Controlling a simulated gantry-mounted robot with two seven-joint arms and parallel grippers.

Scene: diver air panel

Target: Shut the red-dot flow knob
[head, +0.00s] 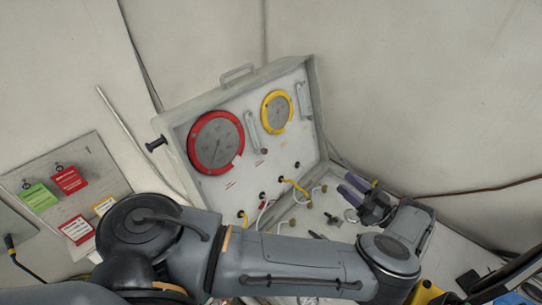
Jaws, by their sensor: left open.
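The open grey panel case (177,141) stands with a red-ringed gauge (193,153) and a yellow-ringed gauge (268,124) on its upright face. A small brownish knob (265,151) sits below the flow tube (251,124) beside the red gauge, with small red marks near it. Whether this is the red-dot knob, and how far it is turned, is too small to tell. My left gripper (348,189) is open and empty, over the right part of the case's lower tray, to the right of and below that knob and apart from it. My right gripper is not in view.
A second flow tube (303,99) stands right of the yellow gauge. Hoses and fittings (290,186) crowd the lower panel and tray. A board with green (39,196) and red tags (70,180) is at left. Bare wall lies behind.

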